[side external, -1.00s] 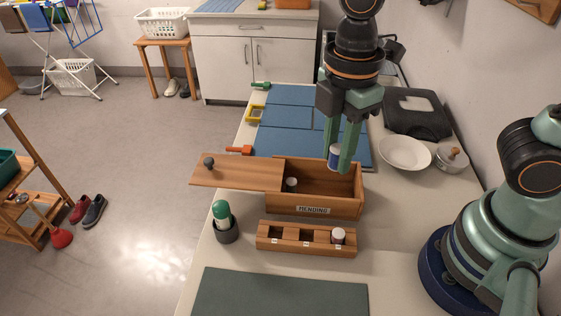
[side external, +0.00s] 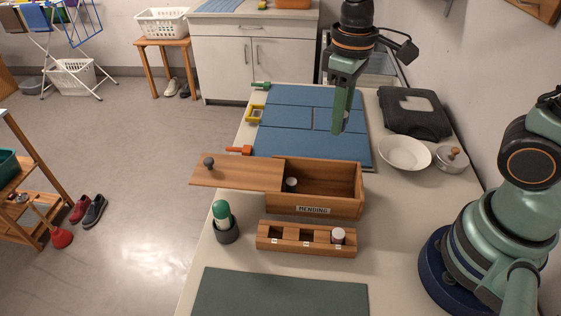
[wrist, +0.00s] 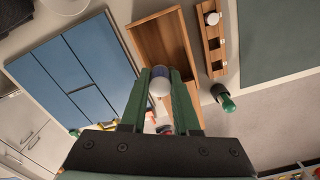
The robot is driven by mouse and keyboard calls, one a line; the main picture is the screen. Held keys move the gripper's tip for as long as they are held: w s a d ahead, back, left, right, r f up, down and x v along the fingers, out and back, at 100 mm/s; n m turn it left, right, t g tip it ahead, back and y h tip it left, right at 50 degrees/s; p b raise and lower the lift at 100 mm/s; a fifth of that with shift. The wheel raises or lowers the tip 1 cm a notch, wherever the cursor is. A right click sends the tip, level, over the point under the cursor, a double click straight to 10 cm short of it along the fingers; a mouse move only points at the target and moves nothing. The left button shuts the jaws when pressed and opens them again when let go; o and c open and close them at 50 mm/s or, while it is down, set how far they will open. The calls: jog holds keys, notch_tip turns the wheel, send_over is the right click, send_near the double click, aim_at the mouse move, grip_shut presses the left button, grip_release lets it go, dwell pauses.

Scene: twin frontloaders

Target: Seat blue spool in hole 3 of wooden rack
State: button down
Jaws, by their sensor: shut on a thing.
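My gripper (side external: 339,128) is shut on the blue spool, above the blue mats behind the box. In the wrist view the blue spool (wrist: 159,82) shows a pale round end and a blue band between the fingertips; in the side view the fingers hide it. The wooden rack (side external: 264,243) lies in front of the box, toward the camera, apart from my gripper. A white-topped spool (side external: 338,236) stands in its right-end hole. The left and middle holes look empty. The small labels on its front are too small to read. The rack also shows in the wrist view (wrist: 211,40).
The wooden box (side external: 340,205) marked MENDING is part open, with a pale-topped spool (side external: 291,184) inside and its lid (side external: 235,174) slid left. A green-topped item stands in a dark cup (side external: 228,233). A white bowl (side external: 404,153) and a lidded pot (side external: 452,160) stand right.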

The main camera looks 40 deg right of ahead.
jog(key=s+a+r+n, duration=0.1)
jog(key=s+a+n, duration=0.5)
jog(key=a, duration=0.2)
jog(key=n, duration=0.6)
send_over(331, 271)
notch_tip(331, 271, down, 20)
jog(key=shift+r, duration=0.25)
jog(key=shift+f, duration=0.2)
jog(key=c, duration=0.9)
grip_release()
jog(key=shift+r, duration=0.15)
